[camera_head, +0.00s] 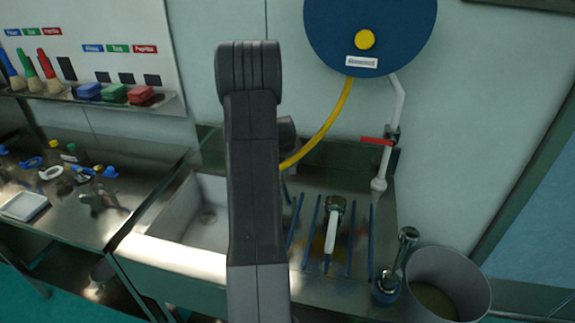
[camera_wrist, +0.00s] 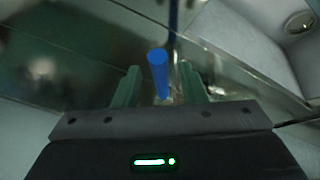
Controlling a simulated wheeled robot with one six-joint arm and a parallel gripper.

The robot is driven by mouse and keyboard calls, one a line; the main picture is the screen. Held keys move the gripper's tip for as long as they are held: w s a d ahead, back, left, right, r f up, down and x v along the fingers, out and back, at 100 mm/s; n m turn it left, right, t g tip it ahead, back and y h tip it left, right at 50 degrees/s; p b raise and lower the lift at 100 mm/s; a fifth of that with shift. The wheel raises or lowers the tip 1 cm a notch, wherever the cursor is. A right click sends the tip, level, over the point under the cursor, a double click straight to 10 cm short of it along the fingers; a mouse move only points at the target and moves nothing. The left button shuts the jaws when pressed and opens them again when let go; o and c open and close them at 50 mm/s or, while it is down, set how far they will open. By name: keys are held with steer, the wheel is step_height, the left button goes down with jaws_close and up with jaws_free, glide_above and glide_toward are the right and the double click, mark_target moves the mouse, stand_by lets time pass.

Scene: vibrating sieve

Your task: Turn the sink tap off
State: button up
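The sink (camera_head: 158,240) is a pale basin with a round drain, left of my arm in the head view; part of it with the drain also shows at the upper right of the wrist view (camera_wrist: 270,45). In the head view my arm hides the area behind it, and I cannot make out the tap there. In the wrist view my gripper (camera_wrist: 160,82) has two green fingers standing apart. A blue rounded-end piece (camera_wrist: 158,72), possibly the tap handle, shows in the gap between them, with space on both sides. I cannot tell whether it touches a finger.
A drainboard with blue bars (camera_head: 350,240) lies right of my arm, with a white-handled tool (camera_head: 331,240) on it. A yellow hose (camera_head: 325,132) hangs from a blue reel (camera_head: 385,15). A red-handled valve (camera_head: 376,140), bin (camera_head: 465,270) and cluttered left bench (camera_head: 130,150) stand nearby.

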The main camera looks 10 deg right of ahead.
steer(key=shift+w+d+f, duration=0.1)
steer(key=shift+w+f, duration=0.05)
steer(key=shift+f, duration=0.25)
jaws_close()
steer(key=shift+f+b, duration=0.1)
steer(key=shift+b, duration=0.2)
